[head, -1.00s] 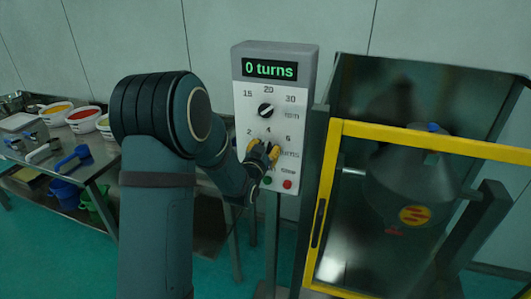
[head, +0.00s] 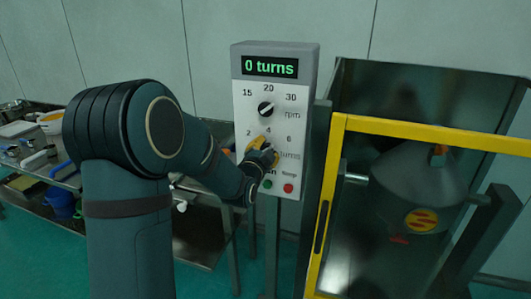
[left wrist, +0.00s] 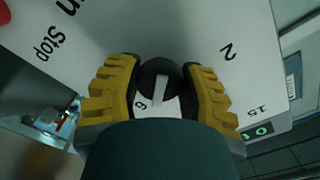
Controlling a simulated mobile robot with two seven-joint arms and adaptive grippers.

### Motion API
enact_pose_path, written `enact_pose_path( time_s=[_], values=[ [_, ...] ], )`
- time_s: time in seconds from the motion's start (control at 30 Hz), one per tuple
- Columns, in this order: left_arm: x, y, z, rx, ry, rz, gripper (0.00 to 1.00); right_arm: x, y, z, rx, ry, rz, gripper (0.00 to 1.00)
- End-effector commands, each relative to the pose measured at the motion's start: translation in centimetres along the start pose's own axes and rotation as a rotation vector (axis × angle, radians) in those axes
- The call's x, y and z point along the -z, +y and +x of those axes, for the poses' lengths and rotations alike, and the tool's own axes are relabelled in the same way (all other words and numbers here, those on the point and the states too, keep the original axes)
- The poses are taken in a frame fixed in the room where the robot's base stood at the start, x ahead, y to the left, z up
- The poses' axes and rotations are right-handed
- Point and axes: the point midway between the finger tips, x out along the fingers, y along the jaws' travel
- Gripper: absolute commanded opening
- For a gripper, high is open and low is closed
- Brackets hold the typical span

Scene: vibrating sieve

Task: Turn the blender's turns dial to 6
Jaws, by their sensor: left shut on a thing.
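The control panel (head: 244,110) is a pale upright box whose green display (head: 270,67) reads "0 turns". The lower dial, the turns dial, carries the marks 2, 4 and 6 and is mostly hidden behind my left gripper (head: 262,150) in the head view. In the left wrist view the black turns dial (left wrist: 153,66) with a white pointer bar sits between the two yellow fingers of my left gripper (left wrist: 158,82), which is shut on it. I cannot tell exactly which mark the pointer faces. My right gripper is not in view.
The rpm dial (head: 266,109) is just above the turns dial. A green button (head: 267,184) and a red Stop button (head: 288,188) are just below. A yellow-framed guard (head: 327,200) and a grey drum (head: 405,190) stand right. A cluttered table (head: 62,180) is left.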

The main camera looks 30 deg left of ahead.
Motion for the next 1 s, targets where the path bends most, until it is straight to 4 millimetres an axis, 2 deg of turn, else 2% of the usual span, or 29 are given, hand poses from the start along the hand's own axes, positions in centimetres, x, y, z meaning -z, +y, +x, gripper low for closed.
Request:
enact_pose_path(
  time_s=[0.57, 0.6, 0.67, 1.0],
  values=[
    [0.01, -0.02, 0.01, 0.000, 0.000, 0.030, 0.05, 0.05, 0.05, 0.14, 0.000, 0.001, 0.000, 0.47],
    [0.01, -0.02, 0.01, 0.000, 0.000, 0.030, 0.57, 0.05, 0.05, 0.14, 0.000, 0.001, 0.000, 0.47],
    [0.01, -0.02, 0.01, 0.000, 0.000, 0.030, 0.75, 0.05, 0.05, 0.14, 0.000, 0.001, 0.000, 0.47],
    [0.01, -0.03, -0.15, 0.000, 0.000, 0.029, 0.75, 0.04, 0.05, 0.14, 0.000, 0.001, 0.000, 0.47]
  ],
)
